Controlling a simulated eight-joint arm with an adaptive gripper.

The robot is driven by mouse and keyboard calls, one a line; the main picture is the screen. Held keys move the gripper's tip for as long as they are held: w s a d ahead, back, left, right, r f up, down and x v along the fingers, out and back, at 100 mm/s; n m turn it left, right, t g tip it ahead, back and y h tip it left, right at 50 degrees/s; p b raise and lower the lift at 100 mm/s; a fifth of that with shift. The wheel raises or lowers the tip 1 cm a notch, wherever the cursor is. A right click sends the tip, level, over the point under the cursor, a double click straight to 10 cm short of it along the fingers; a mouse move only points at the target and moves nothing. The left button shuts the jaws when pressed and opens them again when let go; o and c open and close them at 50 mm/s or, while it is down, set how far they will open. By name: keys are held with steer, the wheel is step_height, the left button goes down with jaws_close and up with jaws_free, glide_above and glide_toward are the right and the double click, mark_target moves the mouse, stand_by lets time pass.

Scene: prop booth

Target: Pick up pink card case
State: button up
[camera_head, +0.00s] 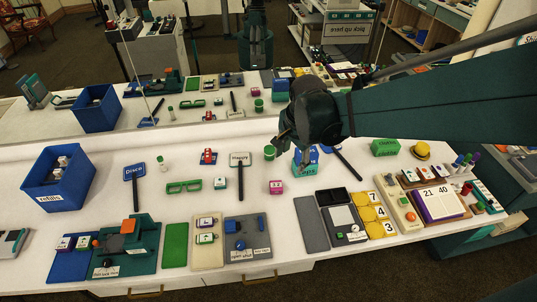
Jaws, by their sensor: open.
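A small pink box with pale markings (276,187), the pink item that fits the card case, lies on the white table near the middle. My gripper (293,149) hangs above and behind it, slightly to its right, and points down. The jaws are open and apart from the pink box, with nothing seen between them. The fingertips are dark and small, and they partly cover the blue labelled item (306,168) behind them.
A green cylinder (270,153) stands just left of my gripper. A dark-handled paddle (347,164) lies to the right. Green glasses (184,187), a white cube (221,183) and a blue bin (60,185) are left. Trays line the front. A mirror behind repeats the table.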

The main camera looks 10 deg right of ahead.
mark_target(276, 185)
steer(key=w+a+f+m+g, duration=0.1)
steer(key=w+f+m, duration=0.1)
steer(key=f, duration=0.2)
steer(key=w+a+f+m, duration=0.1)
steer(key=w+f+m, duration=0.1)
steer(key=f, duration=0.3)
steer(key=w+a+f+m+g, duration=0.1)
steer(key=w+f+m, duration=0.1)
steer(key=f, duration=0.3)
steer(key=shift+w+a+f+m+g+b, duration=0.2)
steer(key=shift+w+m+g+b, duration=0.1)
steer(key=shift+w+m+b, duration=0.15)
steer(key=shift+f, duration=0.15)
steer(key=shift+f, duration=0.1)
steer(key=shift+f, duration=1.2)
steer(key=shift+f, duration=0.15)
steer(key=shift+s+a+f+b, duration=0.1)
steer(key=shift+f+b, duration=0.6)
steer(key=shift+f, duration=1.75)
steer(key=c, duration=0.9)
